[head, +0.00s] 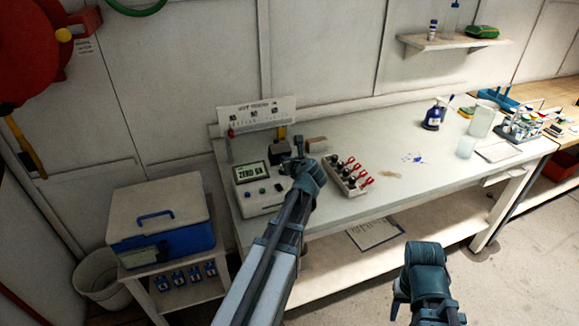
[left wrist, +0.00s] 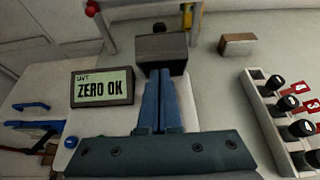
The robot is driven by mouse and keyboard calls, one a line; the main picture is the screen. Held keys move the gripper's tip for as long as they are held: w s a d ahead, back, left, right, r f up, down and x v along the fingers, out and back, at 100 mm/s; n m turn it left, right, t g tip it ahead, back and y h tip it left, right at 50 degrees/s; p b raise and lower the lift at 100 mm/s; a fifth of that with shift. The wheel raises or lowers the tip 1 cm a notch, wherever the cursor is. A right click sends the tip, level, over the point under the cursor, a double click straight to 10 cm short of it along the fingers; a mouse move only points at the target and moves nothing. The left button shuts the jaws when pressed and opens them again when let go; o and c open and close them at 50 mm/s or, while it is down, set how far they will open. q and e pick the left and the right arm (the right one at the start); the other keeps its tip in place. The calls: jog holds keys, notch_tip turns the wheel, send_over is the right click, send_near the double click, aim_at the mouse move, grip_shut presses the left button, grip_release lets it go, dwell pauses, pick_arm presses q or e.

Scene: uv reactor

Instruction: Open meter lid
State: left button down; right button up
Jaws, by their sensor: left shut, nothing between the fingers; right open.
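The meter (head: 262,201) is a pale box on the left end of the bench. Its screen reads "ZERO OK" in the head view and in the left wrist view (left wrist: 103,88). A dark, square lid-like block (left wrist: 162,48) sits on the meter beside the screen and looks closed. My left gripper (head: 298,143) is shut and empty over the meter's right side. In the left wrist view its fingertips (left wrist: 160,72) point at the block's near edge; I cannot tell whether they touch. My arm hides part of the meter. My right gripper (head: 399,298) is open, low in front of the bench.
A rack (head: 346,176) of dark vials with red tags stands right of the meter. A small brown block (head: 317,144) lies behind. A blue-and-white cooler box (head: 162,222) stands left of the bench. The bench middle is mostly clear; bottles (head: 434,117) stand further right.

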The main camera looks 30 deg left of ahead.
aim_at(278, 145)
pick_arm(q)
jog(key=shift+w+a+r, duration=0.1)
jog(key=shift+w+a, duration=0.15)
jog(key=shift+a, duration=0.05)
jog(key=shift+w+a+r+p, duration=0.1)
jog(key=shift+r+p, duration=0.2)
jog(key=shift+p, duration=0.3)
jog(key=shift+a+g+h+p, duration=0.1)
jog(key=shift+g+h+p, duration=0.2)
jog(key=shift+p, duration=0.05)
jog(key=w+a+r+g+h+p, duration=0.1)
jog(key=p, duration=0.3)
jog(key=shift+w+a+r, duration=0.1)
jog(key=shift+r, duration=0.05)
jog(key=shift+w+a+h+p, duration=0.2)
jog(key=shift+h+p, duration=0.1)
jog(key=shift+p, duration=0.2)
jog(key=shift+w+a+r+g, duration=0.15)
jog(key=shift+w+a+g, duration=0.15)
jog(key=shift+w+a, duration=0.35)
jog(key=shift+a, duration=0.1)
